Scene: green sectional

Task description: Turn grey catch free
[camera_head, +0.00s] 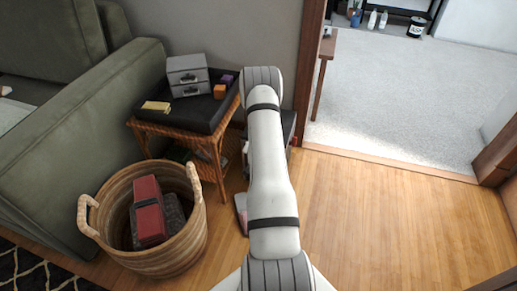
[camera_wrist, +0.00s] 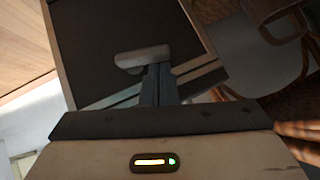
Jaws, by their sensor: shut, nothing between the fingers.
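In the wrist view, a light grey rounded catch (camera_wrist: 140,57) lies across the front of a dark framed panel (camera_wrist: 110,35). My gripper (camera_wrist: 158,72) is shut, its dark fingers together with nothing between them. The fingertips overlap the right part of the catch in the picture; I cannot tell whether they touch it. In the head view my arm hides my gripper and the catch. Part of a dark box (camera_head: 289,124) shows behind my arm, beside the wicker table.
A wicker side table (camera_head: 178,146) bears a black tray with a grey two-drawer box (camera_head: 188,75) and small blocks. A basket (camera_head: 170,255) holding a red item stands in front, beside a green sofa (camera_head: 105,130). The wooden floor at right (camera_head: 385,220) is clear.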

